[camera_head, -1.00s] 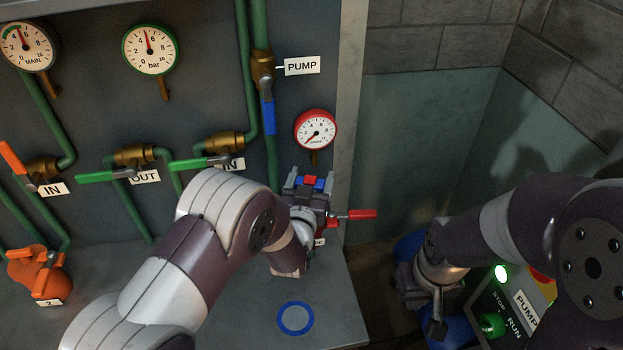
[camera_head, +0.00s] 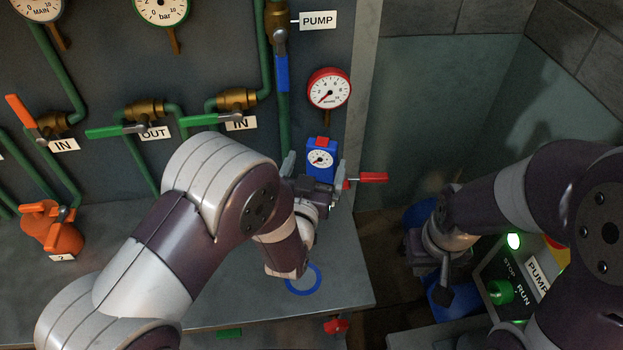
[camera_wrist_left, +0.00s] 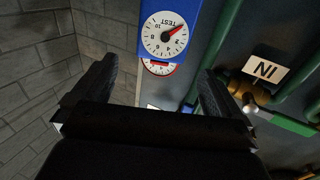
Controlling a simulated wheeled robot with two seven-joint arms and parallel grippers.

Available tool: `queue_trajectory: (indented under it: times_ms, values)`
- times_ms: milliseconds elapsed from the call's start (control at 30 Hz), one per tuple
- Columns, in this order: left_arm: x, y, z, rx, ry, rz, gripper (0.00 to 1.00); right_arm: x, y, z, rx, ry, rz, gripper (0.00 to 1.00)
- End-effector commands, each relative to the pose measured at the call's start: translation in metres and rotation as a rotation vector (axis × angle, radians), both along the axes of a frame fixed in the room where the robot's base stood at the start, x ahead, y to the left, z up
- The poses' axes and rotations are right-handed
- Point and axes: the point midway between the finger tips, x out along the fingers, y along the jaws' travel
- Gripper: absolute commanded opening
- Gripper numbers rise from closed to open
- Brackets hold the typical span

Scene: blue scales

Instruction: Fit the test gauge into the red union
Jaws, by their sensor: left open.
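The test gauge (camera_head: 320,160) is a blue block with a white dial, upright in front of the panel below the red-rimmed gauge. In the left wrist view the test gauge (camera_wrist_left: 165,35) lies ahead of the fingertips, its dial reading TEST. A red piece (camera_head: 322,142) shows at its top; I cannot tell whether this is the red union, and how the gauge is supported is hidden. My left gripper (camera_head: 315,172) is open, its fingers apart on either side of and below the gauge. My right gripper (camera_head: 440,275) is by the pump box; its jaws are unclear.
A red-rimmed gauge (camera_head: 329,90) hangs above. A red lever (camera_head: 372,177) sticks out at right. A blue ring (camera_head: 303,280) marks the shelf. Green pipes with valves and an orange fitting (camera_head: 50,230) are at left. The pump control box (camera_head: 515,285) stands at right.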

Motion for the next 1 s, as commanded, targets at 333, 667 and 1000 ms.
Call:
queue_trajectory:
  times_ms: [333, 667, 1000]
  values:
    - [-0.036, 0.008, 0.000, 0.001, 0.001, 0.001, 1.00, 0.000, 0.000, -0.006, 0.000, 0.000, 0.000, 0.00]
    - [-0.022, 0.044, -0.026, 0.031, 0.393, 0.035, 1.00, 0.000, 0.000, -0.005, 0.000, 0.000, 0.000, 0.00]
    - [-0.147, 0.150, -0.052, 0.136, 1.278, 0.120, 1.00, 0.000, 0.000, -0.006, 0.000, 0.000, 0.000, 0.00]
